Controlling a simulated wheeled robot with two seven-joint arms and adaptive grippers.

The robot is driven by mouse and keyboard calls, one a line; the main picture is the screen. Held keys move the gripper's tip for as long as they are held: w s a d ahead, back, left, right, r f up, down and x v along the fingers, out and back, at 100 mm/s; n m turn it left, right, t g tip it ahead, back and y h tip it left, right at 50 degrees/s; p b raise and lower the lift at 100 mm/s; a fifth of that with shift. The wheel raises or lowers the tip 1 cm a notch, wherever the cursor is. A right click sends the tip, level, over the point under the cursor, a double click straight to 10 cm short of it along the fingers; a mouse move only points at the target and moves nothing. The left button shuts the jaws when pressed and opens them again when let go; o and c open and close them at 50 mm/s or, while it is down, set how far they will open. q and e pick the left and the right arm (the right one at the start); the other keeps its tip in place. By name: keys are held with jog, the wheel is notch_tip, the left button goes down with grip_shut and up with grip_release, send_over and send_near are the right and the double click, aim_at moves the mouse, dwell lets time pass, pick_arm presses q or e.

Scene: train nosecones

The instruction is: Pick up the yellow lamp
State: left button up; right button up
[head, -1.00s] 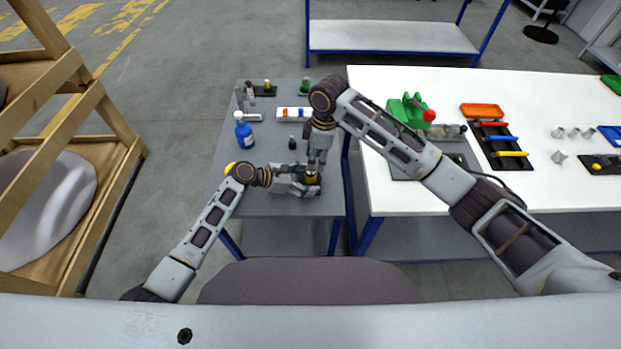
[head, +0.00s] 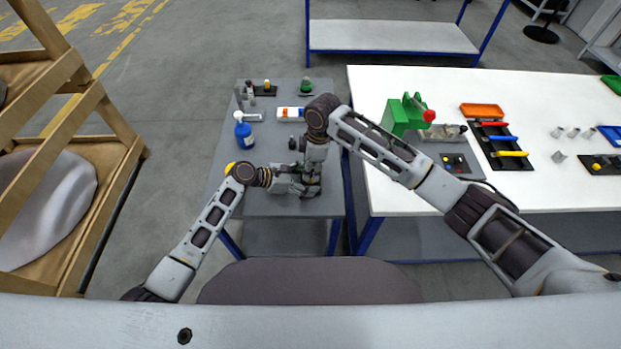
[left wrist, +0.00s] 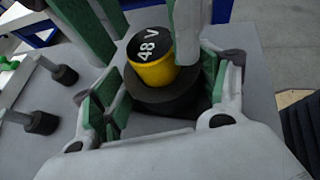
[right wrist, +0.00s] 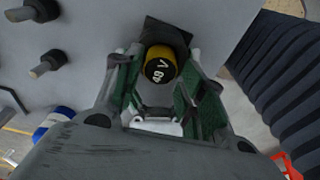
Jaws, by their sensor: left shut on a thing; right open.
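The yellow lamp (left wrist: 153,68) has a black top marked "48 V" and stands in a black holder (left wrist: 170,100). It also shows in the right wrist view (right wrist: 160,64); in the head view my grippers hide it. My left gripper (head: 292,181) has its green-padded fingers on either side of the black holder and is shut on it. My right gripper (head: 311,189) points down over the lamp. Its fingers (right wrist: 155,85) are open, one on each side of the lamp, and I see a gap beside it.
A blue spray bottle (head: 244,131), a white block with orange and blue parts (head: 290,114) and small lamps in a black holder (head: 266,88) stand farther back on the grey table (head: 225,185). A white table (head: 390,190) with tools is at the right.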

pick_arm(q)
jog(key=shift+f, duration=0.2)
pick_arm(e)
jog(key=shift+a+f, duration=0.1)
jog(key=shift+f, duration=0.75)
jog(key=c, duration=0.7)
jog(key=shift+r, duration=0.1)
jog(key=shift+c, duration=0.2)
notch_tip(320, 180, up, 10)
pick_arm(q)
jog(key=o, duration=0.9)
jog(key=shift+r, duration=0.1)
pick_arm(e)
jog(key=shift+w, duration=0.1)
pick_arm(q)
jog(key=shift+a+r, duration=0.1)
